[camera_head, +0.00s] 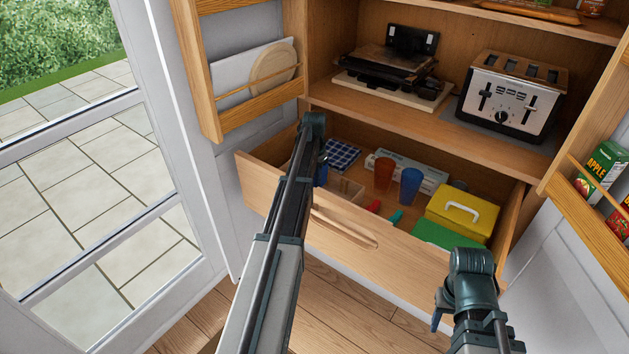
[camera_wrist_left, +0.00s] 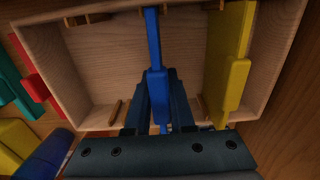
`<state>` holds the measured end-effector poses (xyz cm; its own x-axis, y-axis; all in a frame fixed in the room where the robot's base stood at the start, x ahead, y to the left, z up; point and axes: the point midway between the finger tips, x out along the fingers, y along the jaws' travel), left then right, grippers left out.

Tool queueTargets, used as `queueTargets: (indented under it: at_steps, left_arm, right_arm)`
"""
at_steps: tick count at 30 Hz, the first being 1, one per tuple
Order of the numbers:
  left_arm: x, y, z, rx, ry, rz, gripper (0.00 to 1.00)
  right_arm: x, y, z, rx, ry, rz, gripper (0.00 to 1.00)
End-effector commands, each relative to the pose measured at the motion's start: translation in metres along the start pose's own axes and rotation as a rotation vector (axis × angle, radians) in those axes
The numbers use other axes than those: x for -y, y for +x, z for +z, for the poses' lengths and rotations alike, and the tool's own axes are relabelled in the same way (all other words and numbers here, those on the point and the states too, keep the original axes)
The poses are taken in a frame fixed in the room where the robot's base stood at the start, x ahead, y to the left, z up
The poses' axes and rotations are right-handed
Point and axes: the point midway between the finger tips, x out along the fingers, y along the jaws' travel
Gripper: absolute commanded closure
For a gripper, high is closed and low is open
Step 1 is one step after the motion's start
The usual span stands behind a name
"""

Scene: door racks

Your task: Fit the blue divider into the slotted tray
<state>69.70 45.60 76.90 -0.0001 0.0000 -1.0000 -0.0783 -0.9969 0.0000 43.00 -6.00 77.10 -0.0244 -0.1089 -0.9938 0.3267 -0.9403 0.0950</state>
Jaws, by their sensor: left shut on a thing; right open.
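The blue divider (camera_wrist_left: 153,40) is held between the fingers of my left gripper (camera_wrist_left: 158,88), over the wooden slotted tray (camera_wrist_left: 100,55). Its far end is close to the middle ribs on the tray's far wall; I cannot tell whether it is in the slot or above it. A yellow divider (camera_wrist_left: 230,60) stands along the tray's right side. In the head view, my left gripper (camera_head: 321,165) reaches down into the drawer, and my arm hides part of the tray (camera_head: 346,188). My right gripper (camera_head: 440,318) is open and empty, in front of the drawer.
The pulled-out drawer (camera_head: 345,232) also holds a red divider (camera_head: 374,206), a teal divider (camera_head: 395,216), an orange cup (camera_head: 384,174), a blue cup (camera_head: 410,186), a yellow box (camera_head: 461,213) and a checked cloth (camera_head: 341,154). A shelf with a toaster (camera_head: 511,95) is above it.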

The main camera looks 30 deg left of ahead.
Motion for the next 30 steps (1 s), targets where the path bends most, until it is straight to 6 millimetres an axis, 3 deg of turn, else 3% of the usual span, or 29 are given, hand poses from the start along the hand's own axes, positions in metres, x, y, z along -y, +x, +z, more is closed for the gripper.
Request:
queueTargets:
  at_steps: [13,14,19,30]
  left_arm:
    - [0.0000,0.0119,0.0000,0.000,0.000,0.000,1.00]
    - [0.0000,0.0115,0.0000,0.000,0.000,0.000,0.77]
    - [0.0000,0.0106,-0.0001,0.000,0.000,0.000,0.46]
    - [0.0000,0.0093,0.0000,0.000,0.000,0.000,0.43]
  right_arm:
    - [0.0011,0.0118,-0.0007,0.000,0.000,0.000,0.50]
    - [0.0011,0.0115,-0.0007,0.000,0.000,0.000,0.50]
    - [0.0010,0.0105,-0.0006,0.000,0.000,0.000,0.50]
    - [0.0009,0.0092,-0.0005,0.000,0.000,0.000,0.50]
